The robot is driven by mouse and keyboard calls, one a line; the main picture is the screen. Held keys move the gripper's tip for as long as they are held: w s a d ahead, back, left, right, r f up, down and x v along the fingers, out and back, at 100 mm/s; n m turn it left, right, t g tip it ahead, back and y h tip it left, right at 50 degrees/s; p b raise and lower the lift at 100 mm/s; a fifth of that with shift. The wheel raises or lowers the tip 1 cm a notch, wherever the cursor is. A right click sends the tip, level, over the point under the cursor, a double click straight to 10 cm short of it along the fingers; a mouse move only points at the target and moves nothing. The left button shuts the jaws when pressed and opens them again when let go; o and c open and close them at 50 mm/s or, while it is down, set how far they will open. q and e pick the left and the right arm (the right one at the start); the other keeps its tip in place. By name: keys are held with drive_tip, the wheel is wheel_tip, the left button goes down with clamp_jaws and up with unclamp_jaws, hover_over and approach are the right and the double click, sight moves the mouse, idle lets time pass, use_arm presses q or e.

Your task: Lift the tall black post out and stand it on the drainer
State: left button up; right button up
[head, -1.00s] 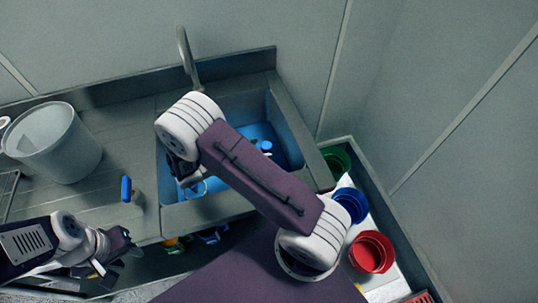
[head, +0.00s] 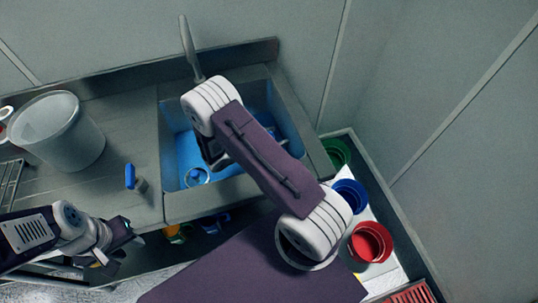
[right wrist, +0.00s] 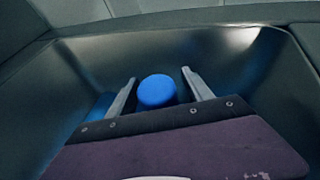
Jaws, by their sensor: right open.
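No tall black post can be made out; my right arm covers much of the sink (head: 182,150) in the head view. In the right wrist view, a round blue top (right wrist: 156,90) shows between the fingers of my right gripper (right wrist: 159,77). The fingers are apart, one on each side of it, with gaps visible. What lies below the blue top is hidden. The head view hides the right gripper behind my arm. The drainer (head: 122,125) is the grey ribbed surface left of the sink. My left gripper (head: 128,234) is in front of the drainer; its jaws are unclear.
A pale bucket (head: 60,135) stands on the drainer at the left. A blue-topped upright piece (head: 131,177) is near the drainer's front edge. A blue ringed item (head: 197,177) lies in the sink. A tap (head: 190,50) rises behind. The drainer's middle is clear.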

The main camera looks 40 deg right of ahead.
drive_tip(key=shift+a, duration=0.1)
drive_tip(key=c, duration=0.4)
clamp_jaws()
idle(0.9)
